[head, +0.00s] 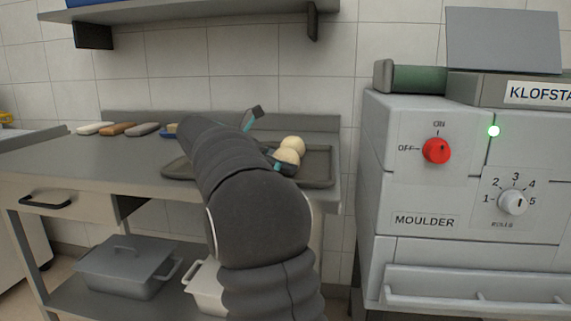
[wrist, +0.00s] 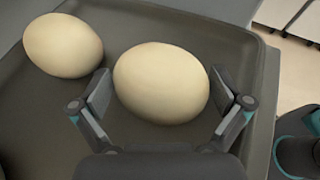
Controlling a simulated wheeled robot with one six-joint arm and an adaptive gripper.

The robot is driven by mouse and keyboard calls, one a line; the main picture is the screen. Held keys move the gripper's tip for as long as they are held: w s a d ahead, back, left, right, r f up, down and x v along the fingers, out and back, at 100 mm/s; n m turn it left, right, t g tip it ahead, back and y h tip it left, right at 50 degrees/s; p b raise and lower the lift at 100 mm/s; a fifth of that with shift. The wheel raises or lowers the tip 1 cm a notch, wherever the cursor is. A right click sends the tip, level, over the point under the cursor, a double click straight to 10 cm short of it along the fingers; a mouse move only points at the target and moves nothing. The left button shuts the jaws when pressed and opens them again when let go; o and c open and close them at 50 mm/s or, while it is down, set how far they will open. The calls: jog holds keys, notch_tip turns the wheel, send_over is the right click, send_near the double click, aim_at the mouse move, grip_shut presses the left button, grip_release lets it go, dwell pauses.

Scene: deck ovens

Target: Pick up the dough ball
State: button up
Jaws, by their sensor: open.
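The other dough ball (wrist: 62,45) lies to the left, outside the fingers. In the head view the balls show as a farther one (head: 293,145) and a nearer one (head: 287,157), partly hidden by my gripper (head: 268,136). My arm hides much of the tray's left part.
The tray rests on a steel worktable (head: 75,158). Several brushes or scrapers (head: 118,129) lie along its back. A wall shelf (head: 200,10) hangs above. The moulder machine (head: 460,190) stands to the right. Lidded bins (head: 125,268) sit on the lower shelf.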

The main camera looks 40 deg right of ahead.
aim_at(287, 150)
jog(key=c, duration=1.1)
jog(key=shift+r, duration=0.1)
jog(key=shift+r, duration=0.55)
jog(key=r, duration=0.2)
jog(key=r+p, duration=0.1)
jog(key=shift+s+r, duration=0.15)
jog(key=shift+s, duration=0.1)
jog(key=s+d+r, duration=0.1)
jog(key=s+r, duration=0.1)
jog(key=s, duration=0.1)
jog(key=s+r, duration=0.2)
jog(key=s, duration=0.2)
jog(key=s+d+r, duration=0.1)
jog(key=s+r, duration=0.1)
jog(key=s, duration=0.2)
jog(key=shift+d+r, duration=0.25)
jog(key=shift+d, duration=0.05)
